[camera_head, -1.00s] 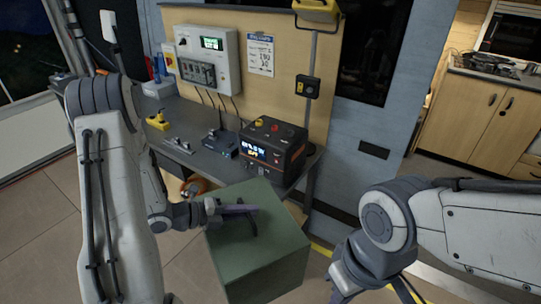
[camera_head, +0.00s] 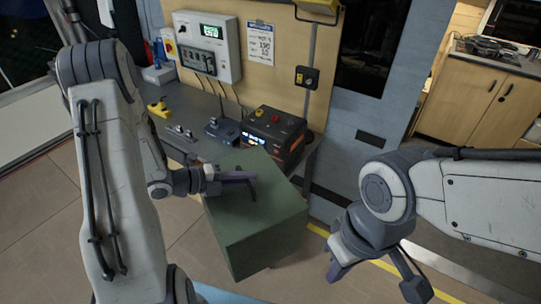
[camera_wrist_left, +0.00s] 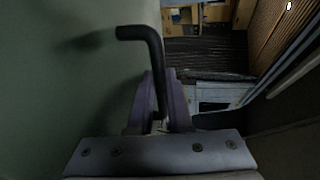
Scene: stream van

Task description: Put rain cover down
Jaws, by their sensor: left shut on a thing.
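The rain cover (camera_head: 262,222) is a large dark green box shape with a black handle on it. My left gripper (camera_head: 238,177) is shut on the black handle (camera_wrist_left: 150,48), which also shows between its purple fingers in the left wrist view. The cover hides the front right corner of the bench and part of the black power unit (camera_head: 272,138). I cannot tell whether its underside touches the floor. My right gripper (camera_head: 375,278) is open and empty, to the right of the cover.
The grey bench (camera_head: 180,145) holds a yellow item (camera_head: 158,108) and a small dark device (camera_head: 222,131). A control box (camera_head: 207,45) is on the wall above. A yellow floor stripe (camera_head: 400,277) runs past the right gripper. Tiled floor lies left of the cover.

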